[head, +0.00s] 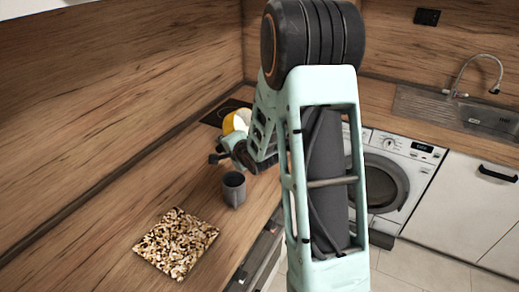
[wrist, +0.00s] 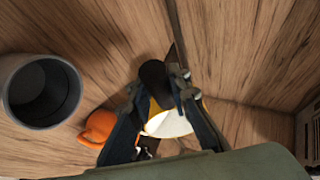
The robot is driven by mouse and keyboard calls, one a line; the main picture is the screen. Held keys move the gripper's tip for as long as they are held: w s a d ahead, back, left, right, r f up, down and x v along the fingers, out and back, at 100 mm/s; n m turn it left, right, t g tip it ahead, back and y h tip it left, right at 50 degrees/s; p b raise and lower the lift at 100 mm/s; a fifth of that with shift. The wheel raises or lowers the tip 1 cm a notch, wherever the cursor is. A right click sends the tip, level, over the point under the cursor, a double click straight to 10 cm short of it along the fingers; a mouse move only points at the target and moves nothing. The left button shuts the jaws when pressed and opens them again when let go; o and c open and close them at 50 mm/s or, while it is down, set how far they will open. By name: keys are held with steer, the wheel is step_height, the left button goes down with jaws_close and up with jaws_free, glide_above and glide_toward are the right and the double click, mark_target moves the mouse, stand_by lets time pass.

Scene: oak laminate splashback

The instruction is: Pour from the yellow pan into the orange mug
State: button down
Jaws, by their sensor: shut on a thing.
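The yellow pan (head: 230,123) is at the far end of the wooden counter in the head view, partly behind my arm. In the wrist view the yellow pan (wrist: 170,124) shows its pale inside and yellow rim. My gripper (wrist: 158,86) is shut on its dark handle, and the pan is just beyond the fingers. In the head view my gripper (head: 217,157) is over the counter, beside the pan. The orange mug (wrist: 101,127) stands to the left of the pan in the wrist view, partly covered by a finger. I cannot make it out in the head view.
A grey cup (head: 234,188) stands on the counter nearer than my gripper; it also shows in the wrist view (wrist: 66,97). A speckled board (head: 176,243) lies at the near end. A dark hob (head: 217,114) is at the far corner. The wooden wall borders the counter's left.

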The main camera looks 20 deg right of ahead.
steer(key=shift+d+r+t+b, duration=0.1)
steer(key=shift+r+t+b, duration=0.15)
steer(key=shift+b, duration=0.2)
stand_by(0.5)
